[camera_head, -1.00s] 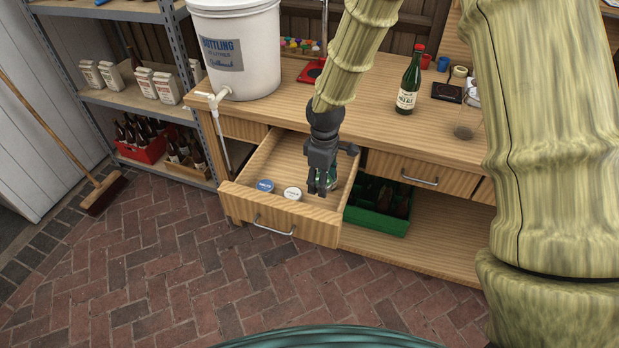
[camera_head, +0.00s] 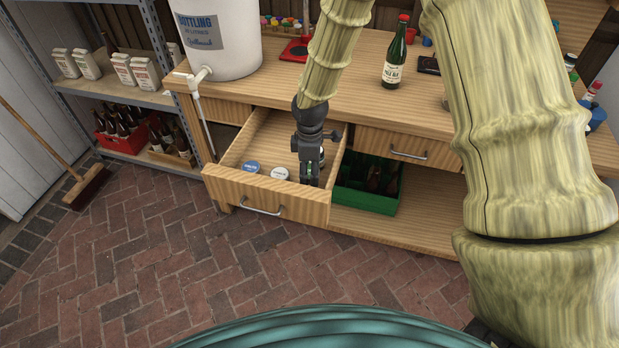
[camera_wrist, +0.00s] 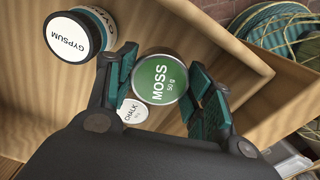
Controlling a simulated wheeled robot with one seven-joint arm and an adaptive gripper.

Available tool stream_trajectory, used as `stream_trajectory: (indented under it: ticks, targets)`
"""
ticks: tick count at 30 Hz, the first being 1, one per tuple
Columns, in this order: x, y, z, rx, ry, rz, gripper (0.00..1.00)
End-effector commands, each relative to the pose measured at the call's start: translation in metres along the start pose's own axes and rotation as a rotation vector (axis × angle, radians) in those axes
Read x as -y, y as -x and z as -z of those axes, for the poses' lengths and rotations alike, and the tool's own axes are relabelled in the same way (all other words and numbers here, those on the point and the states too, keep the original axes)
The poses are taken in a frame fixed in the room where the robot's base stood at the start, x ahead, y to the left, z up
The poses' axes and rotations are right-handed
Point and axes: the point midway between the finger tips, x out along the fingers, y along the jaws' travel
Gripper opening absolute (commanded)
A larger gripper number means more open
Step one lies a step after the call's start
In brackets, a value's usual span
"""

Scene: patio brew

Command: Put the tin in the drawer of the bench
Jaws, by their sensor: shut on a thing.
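The moss tin (camera_wrist: 161,82), with a green lid marked "MOSS 50 g", is between the fingers of my gripper (camera_wrist: 158,88) in the wrist view. In the head view my gripper (camera_head: 309,176) points down inside the open drawer (camera_head: 235,191), close behind its front panel near the right end. The fingertips are partly hidden there. I cannot tell whether the tin touches the drawer floor. A chalk tin (camera_wrist: 132,112) with a white lid is close beside the moss tin. A gypsum tin (camera_wrist: 74,35) is farther off at upper left.
The bench (camera_head: 300,88) holds a white bottling bucket (camera_head: 220,45) and a green bottle (camera_head: 396,58). A green crate (camera_head: 366,195) stands on the shelf right of the drawer. A closed drawer (camera_head: 400,145) is at the right. The brick floor in front is clear.

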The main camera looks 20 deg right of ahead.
Motion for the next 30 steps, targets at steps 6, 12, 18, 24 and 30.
stream_trajectory:
  ticks: [6,12,18,24,30]
  targets:
    - [0.001,-0.021,-0.001,0.002,0.000,0.002,0.27]
    - [0.000,-0.039,0.000,0.000,0.000,0.000,0.27]
    - [0.000,-0.040,0.000,0.000,-0.001,0.000,0.27]
    - [0.000,-0.043,0.000,0.000,0.000,0.001,0.54]
    - [0.000,-0.042,0.000,0.000,0.000,0.000,0.73]
